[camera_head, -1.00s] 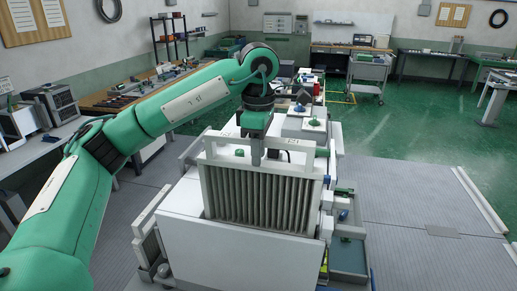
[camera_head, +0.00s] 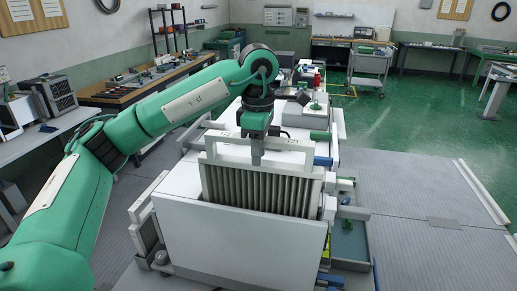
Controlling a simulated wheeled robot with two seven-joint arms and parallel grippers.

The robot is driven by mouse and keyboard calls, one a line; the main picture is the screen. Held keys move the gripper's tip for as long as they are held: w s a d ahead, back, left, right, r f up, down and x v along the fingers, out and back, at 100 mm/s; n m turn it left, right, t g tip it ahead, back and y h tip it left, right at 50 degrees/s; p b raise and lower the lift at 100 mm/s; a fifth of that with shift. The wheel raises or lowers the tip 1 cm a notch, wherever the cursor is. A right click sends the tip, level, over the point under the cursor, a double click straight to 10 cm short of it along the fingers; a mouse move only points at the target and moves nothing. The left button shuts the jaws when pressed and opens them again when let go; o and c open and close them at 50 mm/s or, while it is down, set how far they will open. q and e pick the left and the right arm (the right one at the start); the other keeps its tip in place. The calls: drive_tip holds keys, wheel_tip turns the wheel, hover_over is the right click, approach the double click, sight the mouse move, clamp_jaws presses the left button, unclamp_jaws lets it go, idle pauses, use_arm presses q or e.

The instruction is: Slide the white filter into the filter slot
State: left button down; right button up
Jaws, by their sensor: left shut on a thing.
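The white filter (camera_head: 259,190), a white frame with grey pleats, stands upright, its lower part hidden behind the front wall of the white box (camera_head: 240,243). It sits in the filter slot in the top of that box, with its upper part still showing above the wall. My left gripper (camera_head: 257,155) points down at the filter's top edge and is shut on it near the middle. The fingertips are small in this view. My right gripper is not in view.
Another pleated filter (camera_head: 145,232) shows at the box's left side. A tray with small parts (camera_head: 347,240) is at the box's right. Behind stand more white boxes (camera_head: 286,128). A workbench (camera_head: 150,88) is at the back left. The floor at right is clear.

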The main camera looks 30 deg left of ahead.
sight(259, 194)
use_arm(q)
drive_tip(key=shift+f+b, duration=3)
drive_tip(key=shift+f, duration=1.05)
drive_tip(key=shift+f+b, duration=1.8)
drive_tip(key=shift+f, duration=0.4)
drive_tip(key=shift+f+b, duration=0.4)
drive_tip(key=shift+f, duration=0.05)
